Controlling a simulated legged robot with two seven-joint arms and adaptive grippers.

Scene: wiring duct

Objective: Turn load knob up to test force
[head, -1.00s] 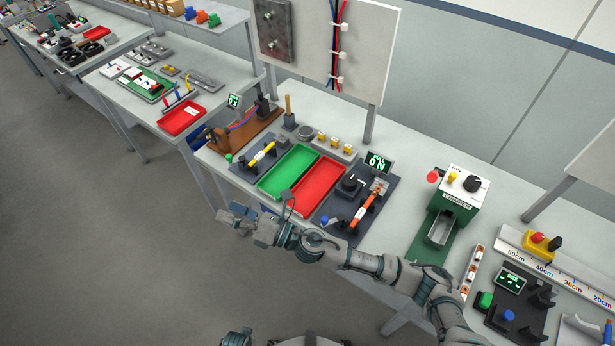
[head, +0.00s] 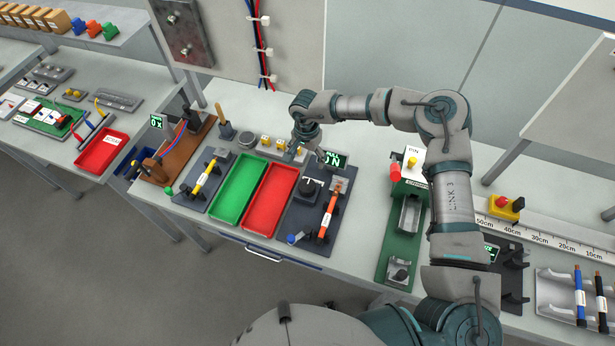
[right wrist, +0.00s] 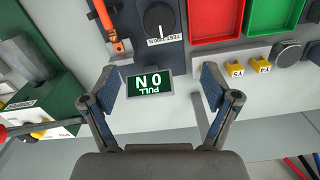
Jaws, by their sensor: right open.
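The black round load knob (head: 310,188) sits on a dark grey plate (head: 296,222) right of the red tray. In the right wrist view the knob (right wrist: 160,18) is at the top, with a white pointer mark and a label starting TEST below it. My right gripper (head: 294,151) is open and empty above the bench's rear, near the display. Its two fingers frame the display in the right wrist view (right wrist: 158,80); the knob lies beyond the fingertips. My left gripper is out of view.
An orange tool (head: 328,216) lies in a holder right of the knob. Red (head: 268,198) and green (head: 238,190) trays are left of it. Yellow blocks (head: 267,141) stand behind the trays. A green device (head: 404,215) stands to the right, partly behind my arm.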

